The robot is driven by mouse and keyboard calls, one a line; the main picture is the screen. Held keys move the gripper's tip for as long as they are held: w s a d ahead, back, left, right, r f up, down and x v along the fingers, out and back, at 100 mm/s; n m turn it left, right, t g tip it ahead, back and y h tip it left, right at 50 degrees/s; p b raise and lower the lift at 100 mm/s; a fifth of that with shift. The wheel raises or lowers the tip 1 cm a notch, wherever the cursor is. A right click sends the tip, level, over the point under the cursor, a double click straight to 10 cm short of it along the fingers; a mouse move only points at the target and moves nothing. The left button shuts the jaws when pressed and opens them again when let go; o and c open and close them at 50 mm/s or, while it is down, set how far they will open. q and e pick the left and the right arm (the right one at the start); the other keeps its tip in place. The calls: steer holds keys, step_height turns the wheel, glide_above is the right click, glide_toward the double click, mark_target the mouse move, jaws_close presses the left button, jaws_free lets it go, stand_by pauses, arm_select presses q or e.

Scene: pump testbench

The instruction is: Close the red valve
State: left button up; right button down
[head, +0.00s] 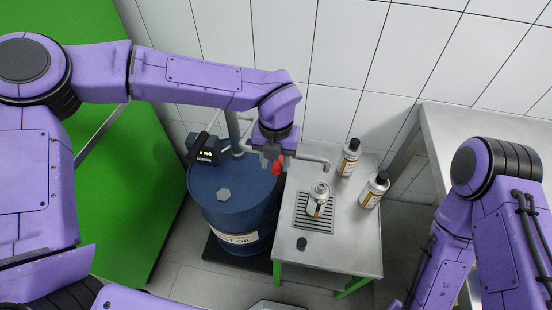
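The red valve (277,167) is a small red handle near the pump pipe above the right rim of the blue drum (234,212). My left gripper (271,160) is right at the valve, pointing down, with its fingers beside or around the red handle. The fingers are small and partly overlap the valve, so I cannot tell whether they grip it. The pump spout (312,160) runs right from there over the metal table. My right arm is at the right edge, and its gripper is not visible.
The metal table (340,255) carries an open bottle (318,200) on a drain grate (300,222), a black cap (301,243) and two capped bottles (348,158) (374,190). A digital meter (205,150) sits left of the pump. A green surface (120,200) is at left, a white tiled wall behind.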

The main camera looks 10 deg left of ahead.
mark_target(276, 165)
arm_select(q)
steer(key=shift+r, duration=0.4)
step_height(276, 165, up, 10)
steer(key=b, duration=0.2)
steer(key=shift+f, duration=0.15)
